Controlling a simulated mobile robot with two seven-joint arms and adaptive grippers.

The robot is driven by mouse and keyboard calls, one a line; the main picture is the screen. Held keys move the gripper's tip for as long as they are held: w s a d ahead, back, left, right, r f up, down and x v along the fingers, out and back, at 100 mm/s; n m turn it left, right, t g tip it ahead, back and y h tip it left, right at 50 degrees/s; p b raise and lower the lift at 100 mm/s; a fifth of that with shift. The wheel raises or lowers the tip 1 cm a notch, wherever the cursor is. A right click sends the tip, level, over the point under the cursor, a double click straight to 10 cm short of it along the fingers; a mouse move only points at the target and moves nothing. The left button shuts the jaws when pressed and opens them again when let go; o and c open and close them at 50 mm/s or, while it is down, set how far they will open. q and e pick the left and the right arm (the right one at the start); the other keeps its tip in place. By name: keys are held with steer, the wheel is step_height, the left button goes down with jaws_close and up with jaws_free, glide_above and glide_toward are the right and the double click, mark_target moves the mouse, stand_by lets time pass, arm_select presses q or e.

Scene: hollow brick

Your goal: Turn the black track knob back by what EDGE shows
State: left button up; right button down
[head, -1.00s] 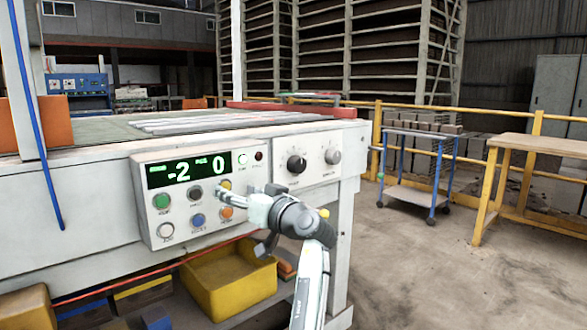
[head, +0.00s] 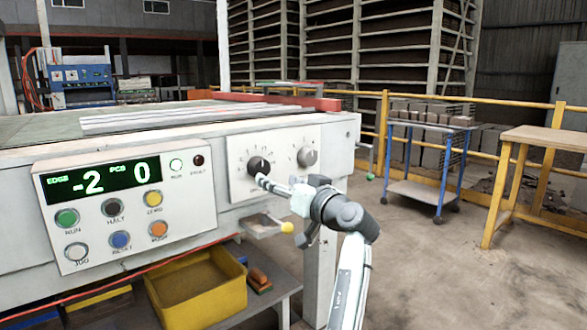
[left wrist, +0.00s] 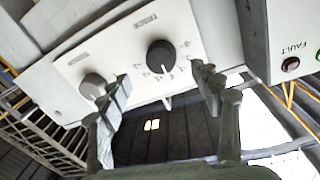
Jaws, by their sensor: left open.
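The black track knob (head: 258,166) is on the white dial plate of the machine, with scale marks around it. It also shows in the left wrist view (left wrist: 160,57), facing the gap between my fingers. My left gripper (head: 274,185) is open, its fingertips close in front of the knob in the head view. In the left wrist view its fingers (left wrist: 163,86) stand apart on either side, below the knob; I see no clear contact. The display (head: 102,183) reads EDGE -2 and PCS 0. My right gripper is not in view.
A grey knob (head: 307,156) sits beside the black one on the same plate. The button panel (head: 87,228) with several coloured buttons is to the left. A yellow bin (head: 200,298) stands below. A blue-framed cart (head: 415,187) and a wooden table (head: 560,142) are at right.

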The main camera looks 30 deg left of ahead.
mark_target(262, 171)
arm_select(q)
steer(key=p+x, duration=0.1)
steer(key=x, duration=0.5)
steer(key=shift+a+r, duration=0.15)
steer(key=shift+a, duration=0.1)
steer(key=shift+w+a, duration=0.35)
steer(key=shift+a, duration=0.25)
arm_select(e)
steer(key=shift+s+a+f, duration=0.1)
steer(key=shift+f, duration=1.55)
arm_select(q)
steer(key=c, duration=1.2)
steer(key=shift+p, duration=0.3)
